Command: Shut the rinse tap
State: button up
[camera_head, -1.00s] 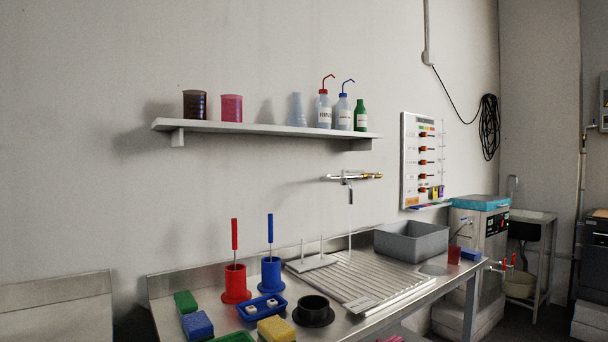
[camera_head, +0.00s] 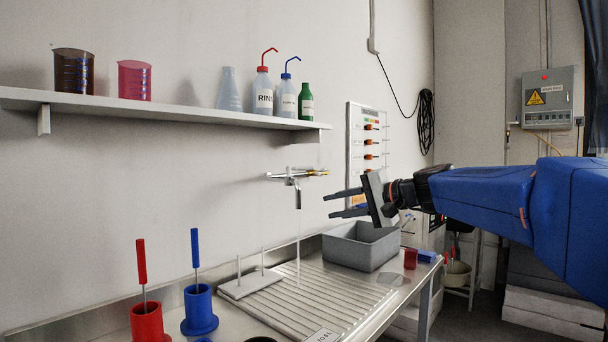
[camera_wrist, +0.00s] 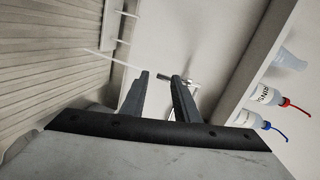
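The chrome rinse tap (camera_head: 292,176) is fixed to the wall below the shelf, with a yellow part at its right end. A thin pale stream (camera_head: 298,245) runs from its spout down to the ribbed drainboard (camera_head: 310,300). My gripper (camera_head: 330,204) is open and empty, its two dark fingers pointing left, to the right of the tap and apart from it in the picture. In the wrist view the tap (camera_wrist: 192,86) shows beyond the fingertips, partly hidden by the right finger. The stream (camera_wrist: 112,60) is left of the fingers there.
The wall shelf (camera_head: 180,112) with bottles and beakers runs above and to the left. A grey basin (camera_head: 362,247) stands below my gripper. A white peg stand (camera_head: 250,284) and red (camera_head: 147,322) and blue (camera_head: 198,310) holders are on the bench. A wall board (camera_head: 366,140) hangs behind my gripper.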

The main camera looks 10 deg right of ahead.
aim_at(306, 168)
jog(key=w+d+r+m+t, duration=0.2)
jog(key=w+d+r+t, duration=0.1)
jog(key=w+d+r, duration=0.4)
jog(key=shift+y, duration=0.4)
jog(key=x, duration=0.6)
jog(key=r+x, duration=0.1)
jog(key=x, duration=1)
jog(key=shift+w+a+r, duration=0.1)
jog(key=shift+a+r, duration=0.2)
jog(key=shift+a, duration=0.3)
grip_shut()
